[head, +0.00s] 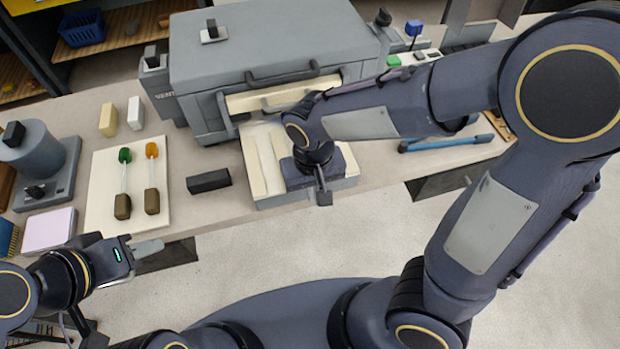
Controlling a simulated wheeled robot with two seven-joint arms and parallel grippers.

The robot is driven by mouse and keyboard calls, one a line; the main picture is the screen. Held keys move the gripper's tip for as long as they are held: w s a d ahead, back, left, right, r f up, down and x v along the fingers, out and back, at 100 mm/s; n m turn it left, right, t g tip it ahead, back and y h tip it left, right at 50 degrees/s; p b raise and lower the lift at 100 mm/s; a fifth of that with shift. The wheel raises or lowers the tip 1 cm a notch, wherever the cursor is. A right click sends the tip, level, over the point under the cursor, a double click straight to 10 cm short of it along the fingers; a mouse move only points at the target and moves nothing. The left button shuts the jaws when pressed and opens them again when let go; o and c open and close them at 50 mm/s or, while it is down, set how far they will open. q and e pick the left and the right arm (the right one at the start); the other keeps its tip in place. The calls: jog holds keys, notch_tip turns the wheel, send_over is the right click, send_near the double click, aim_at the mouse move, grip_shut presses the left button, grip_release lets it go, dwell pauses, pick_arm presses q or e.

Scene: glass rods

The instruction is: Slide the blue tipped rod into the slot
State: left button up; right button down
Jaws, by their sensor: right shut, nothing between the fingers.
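A rod with a green tip (124,156) and a rod with an orange tip (151,150) lie side by side on a pale mat (98,200), dark ends toward me. I cannot make out a blue tipped rod for certain; a small blue piece (413,27) shows at the back right. A grooved cream bed (255,165) sits in front of the grey machine (265,45); I cannot tell which groove is the slot. My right gripper (322,190) is shut and empty over the bed's front right part, hiding some of it. My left gripper (146,248) is off the table's front edge, jaws unclear.
A black block (208,180) lies between the mat and the bed. Cream and white blocks (108,118) stand behind the mat. A grey round device (38,160) stands at the left. A blue bar (445,143) lies at the right. My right arm covers much of the right side.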

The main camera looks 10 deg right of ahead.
jog(key=shift+w, duration=1)
jog(key=w, duration=0.7)
jog(key=shift+w+a+p, duration=0.15)
jog(key=shift+p, duration=0.15)
